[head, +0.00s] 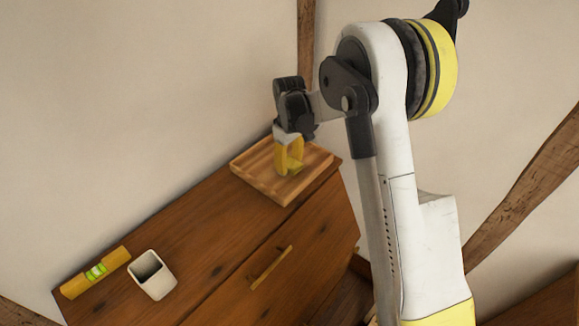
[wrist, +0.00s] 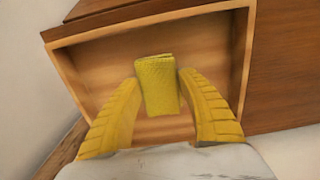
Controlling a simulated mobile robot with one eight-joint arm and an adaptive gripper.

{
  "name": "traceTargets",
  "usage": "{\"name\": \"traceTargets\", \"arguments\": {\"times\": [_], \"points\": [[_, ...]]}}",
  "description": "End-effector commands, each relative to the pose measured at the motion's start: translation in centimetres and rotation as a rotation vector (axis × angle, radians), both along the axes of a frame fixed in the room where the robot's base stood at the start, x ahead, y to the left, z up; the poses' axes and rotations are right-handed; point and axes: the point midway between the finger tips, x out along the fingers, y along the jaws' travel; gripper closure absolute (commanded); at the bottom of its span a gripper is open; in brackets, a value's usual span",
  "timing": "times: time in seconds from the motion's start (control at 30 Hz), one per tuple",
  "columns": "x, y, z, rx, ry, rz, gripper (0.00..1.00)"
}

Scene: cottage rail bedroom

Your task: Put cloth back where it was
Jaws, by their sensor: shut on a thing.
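My gripper (head: 288,168) reaches down over the wooden tray (head: 256,163) at the far end of the dresser. In the wrist view the gripper (wrist: 158,80) has its two yellow ribbed fingers on either side of a small yellow, textured cloth (wrist: 158,86), shut on it. The cloth looks like a folded block. Behind it the tray floor and raised rim (wrist: 150,24) show. In the head view the fingers and the cloth blend in colour, so I cannot tell whether the cloth touches the tray floor.
The wooden dresser top (head: 215,240) has clear room in its middle. A white square cup (head: 153,276) and a yellow spirit level (head: 95,271) stand near its left end. A drawer handle (head: 268,268) sticks out in front. The wall (head: 130,100) runs close behind.

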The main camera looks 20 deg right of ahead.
Motion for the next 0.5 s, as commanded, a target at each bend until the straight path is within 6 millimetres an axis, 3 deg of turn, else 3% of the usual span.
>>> {"name": "traceTargets", "arguments": {"times": [0.1, 0.43, 0.47, 0.5], "points": [[0.00, -0.02, -1.33, 0.000, 0.000, 0.000, 0.86], [-0.01, -0.02, -1.73, 0.000, 0.000, 0.000, 0.86], [-0.01, -0.02, -1.74, 0.000, 0.000, 0.000, 0.51], [-0.01, -0.02, -1.64, 0.000, 0.000, 0.000, 0.38]]}}
